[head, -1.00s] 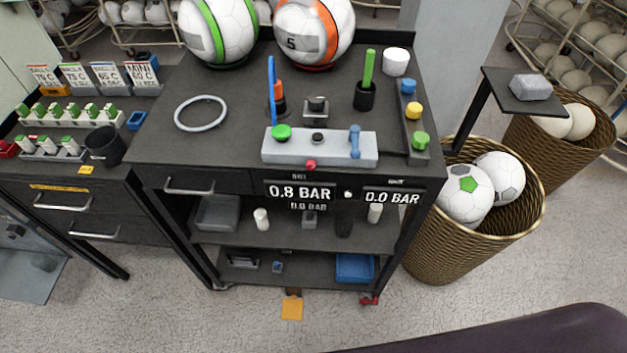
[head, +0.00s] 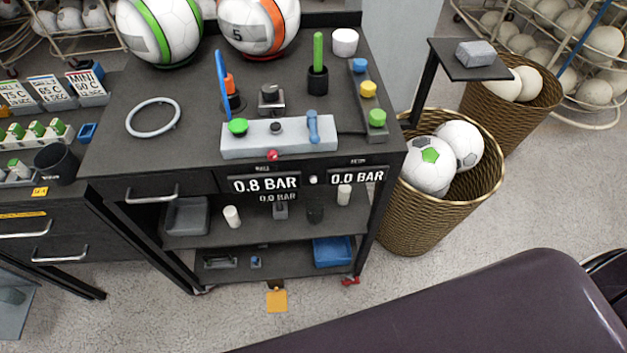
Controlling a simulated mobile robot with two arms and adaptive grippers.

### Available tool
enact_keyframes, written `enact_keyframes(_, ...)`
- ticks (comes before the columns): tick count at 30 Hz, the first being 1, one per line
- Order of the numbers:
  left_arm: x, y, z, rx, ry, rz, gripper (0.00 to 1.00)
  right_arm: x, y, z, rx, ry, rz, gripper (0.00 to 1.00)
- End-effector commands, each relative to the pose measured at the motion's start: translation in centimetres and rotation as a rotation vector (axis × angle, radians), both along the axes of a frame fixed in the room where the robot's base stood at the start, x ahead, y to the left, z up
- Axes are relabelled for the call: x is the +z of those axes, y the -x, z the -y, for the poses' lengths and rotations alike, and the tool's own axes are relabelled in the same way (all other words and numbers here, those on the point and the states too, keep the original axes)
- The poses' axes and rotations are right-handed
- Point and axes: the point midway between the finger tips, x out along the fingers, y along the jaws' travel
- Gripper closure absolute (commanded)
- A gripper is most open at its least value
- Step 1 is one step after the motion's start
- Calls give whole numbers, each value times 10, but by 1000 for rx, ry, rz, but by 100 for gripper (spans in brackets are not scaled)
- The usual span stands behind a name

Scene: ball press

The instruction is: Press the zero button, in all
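The black cart's front edge carries two displays: the left one (head: 266,184) reads 0.8 BAR and the right one (head: 357,176) reads 0.0 BAR. A small round white button (head: 313,180) sits between them. A red knob (head: 272,155) is on the front of the grey block (head: 345,137) just above. The block bears a green button (head: 237,126), a black knob (head: 276,128) and a blue lever (head: 313,126). No label naming a zero button is readable, so I cannot tell for sure which it is. Neither gripper is in view.
Two soccer balls (head: 160,28) (head: 258,25) stand at the cart's back. Blue, yellow and green buttons (head: 368,88) line its right side. A wicker basket (head: 445,215) of balls stands right of the cart, below a small shelf (head: 470,65). A ring (head: 153,130) lies on top.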

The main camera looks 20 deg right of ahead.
Motion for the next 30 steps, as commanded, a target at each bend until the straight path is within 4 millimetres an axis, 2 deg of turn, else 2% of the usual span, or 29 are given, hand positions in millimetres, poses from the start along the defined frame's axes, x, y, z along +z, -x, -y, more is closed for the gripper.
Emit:
enact_keyframes(1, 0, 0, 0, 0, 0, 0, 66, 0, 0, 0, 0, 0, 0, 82)
enact_keyframes(6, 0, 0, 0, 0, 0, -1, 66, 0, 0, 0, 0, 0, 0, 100)
enact_keyframes(30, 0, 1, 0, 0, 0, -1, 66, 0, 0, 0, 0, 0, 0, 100)
